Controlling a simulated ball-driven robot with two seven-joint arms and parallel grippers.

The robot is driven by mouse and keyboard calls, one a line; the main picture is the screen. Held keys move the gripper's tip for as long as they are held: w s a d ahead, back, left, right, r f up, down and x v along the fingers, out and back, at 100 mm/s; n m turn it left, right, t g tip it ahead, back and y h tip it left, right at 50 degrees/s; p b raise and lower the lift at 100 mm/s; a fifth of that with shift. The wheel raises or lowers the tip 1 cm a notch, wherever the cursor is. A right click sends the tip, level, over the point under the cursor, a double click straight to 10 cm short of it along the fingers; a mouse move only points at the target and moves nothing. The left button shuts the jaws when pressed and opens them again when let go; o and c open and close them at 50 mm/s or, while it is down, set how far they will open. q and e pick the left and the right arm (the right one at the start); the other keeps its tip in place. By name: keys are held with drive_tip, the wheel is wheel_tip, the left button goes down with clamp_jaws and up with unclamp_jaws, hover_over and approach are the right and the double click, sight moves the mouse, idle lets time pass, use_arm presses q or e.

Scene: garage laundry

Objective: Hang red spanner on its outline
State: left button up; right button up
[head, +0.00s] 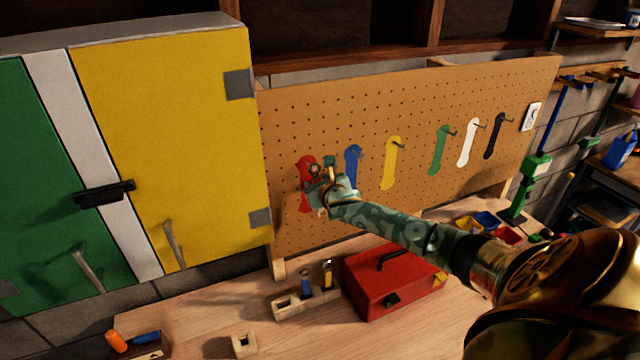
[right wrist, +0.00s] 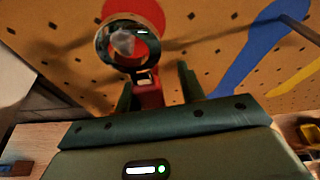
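The red spanner (right wrist: 149,95) has a red handle and a shiny ring head, which shows large in the right wrist view. It is at the pegboard (head: 420,110), in front of the red outline (head: 305,201), the leftmost of the painted outlines. My right gripper (head: 322,184) is at that outline. In the right wrist view its two green fingers (right wrist: 157,80) stand on either side of the handle, with board showing between the handle and the right finger. I cannot tell whether the ring is around a peg. My left gripper is not in view.
Blue (head: 352,168), yellow, green, white and black outlines with pegs continue to the right. A red toolbox (head: 385,287) and a wooden holder (head: 288,306) with blue and yellow tools stand on the workbench below. A yellow and green cabinet (head: 170,130) is at left.

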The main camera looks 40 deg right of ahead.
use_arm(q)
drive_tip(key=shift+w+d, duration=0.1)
use_arm(e)
drive_tip(key=shift+a+f, duration=0.15)
drive_tip(key=shift+a, duration=0.15)
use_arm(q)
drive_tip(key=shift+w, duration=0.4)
use_arm(e)
drive_tip(key=v, duration=1.6)
drive_tip(key=shift+s+d, duration=0.15)
drive_tip(key=shift+s, duration=0.05)
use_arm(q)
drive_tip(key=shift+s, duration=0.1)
